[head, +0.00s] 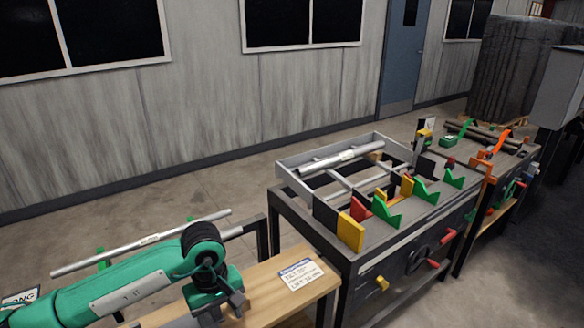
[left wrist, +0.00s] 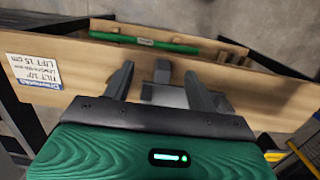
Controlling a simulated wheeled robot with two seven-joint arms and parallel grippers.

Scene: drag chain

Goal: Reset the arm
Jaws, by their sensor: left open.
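My left arm, green with a black joint, comes in from the left in the head view. Its gripper (head: 228,308) hangs over the wooden bench top (head: 262,283) near the bottom edge. In the left wrist view the two dark fingers of my left gripper (left wrist: 160,82) are spread apart and point at the wooden board (left wrist: 255,95). No held object shows between them. A small grey block and a pale plate show beyond the fingers; I cannot tell what they belong to. My right gripper is in neither view.
A silver tube (head: 140,243) rests behind my arm. A white label (head: 300,274) lies on the bench. A green bar (left wrist: 145,40) lies along the board. To the right stands a dark workbench with a grey tray (head: 290,170) and several coloured brackets.

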